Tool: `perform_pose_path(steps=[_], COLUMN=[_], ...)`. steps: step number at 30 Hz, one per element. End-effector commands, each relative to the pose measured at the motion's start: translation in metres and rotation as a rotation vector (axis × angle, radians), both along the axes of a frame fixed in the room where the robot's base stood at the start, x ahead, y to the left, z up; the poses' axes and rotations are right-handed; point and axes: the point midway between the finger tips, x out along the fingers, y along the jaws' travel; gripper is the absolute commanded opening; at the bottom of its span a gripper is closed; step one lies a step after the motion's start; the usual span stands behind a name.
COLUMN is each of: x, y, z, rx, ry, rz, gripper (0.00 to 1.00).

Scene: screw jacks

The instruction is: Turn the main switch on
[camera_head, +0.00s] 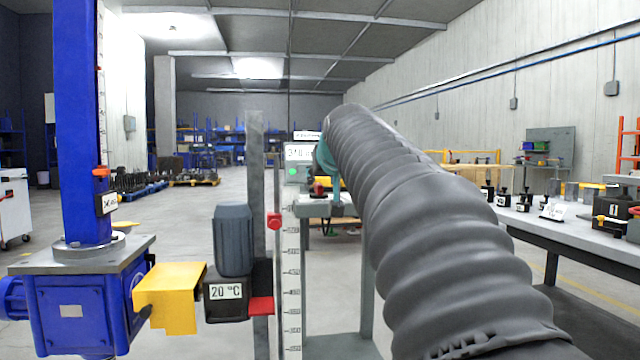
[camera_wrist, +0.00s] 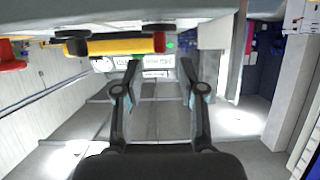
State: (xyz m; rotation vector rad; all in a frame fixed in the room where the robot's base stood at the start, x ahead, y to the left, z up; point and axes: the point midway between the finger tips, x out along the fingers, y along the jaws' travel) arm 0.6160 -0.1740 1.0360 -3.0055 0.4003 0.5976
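A grey control box with a lit display (camera_head: 300,152) and a green light (camera_head: 293,172) stands mid-picture in the head view. A small red part (camera_head: 318,187) shows just below it and may be the main switch; its setting cannot be read. The wrist view is upside down. There a yellow block with red and dark parts (camera_wrist: 120,46) lies just beyond my gripper (camera_wrist: 160,68), beside the green light (camera_wrist: 170,45) and the display (camera_wrist: 150,60). My gripper is open with nothing between its fingers. In the head view my arm hides most of it.
A blue screw jack (camera_head: 85,290) with a tall blue column stands at the left. A yellow coupling cover (camera_head: 172,290) and a motor (camera_head: 232,240) adjoin it. An upright scale (camera_head: 291,280) stands mid-picture. A bench (camera_head: 590,232) with small parts runs along the right.

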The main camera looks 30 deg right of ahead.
Motion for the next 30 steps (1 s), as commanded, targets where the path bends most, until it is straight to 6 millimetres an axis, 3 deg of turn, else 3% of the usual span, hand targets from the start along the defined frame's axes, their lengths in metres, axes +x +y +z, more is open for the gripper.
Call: perform_pose_path(steps=[6, 12, 28, 30], x=[-0.034, -0.049, -0.051, -0.051], y=[0.009, 0.013, 0.014, 0.013], z=[0.015, 0.020, 0.021, 0.012], rx=[0.000, 0.000, 0.004, 0.018], ry=[-0.001, 0.001, 0.001, 0.021], rz=[0.000, 0.000, -0.002, -0.006], gripper=[0.40, 0.40, 0.40, 0.40])
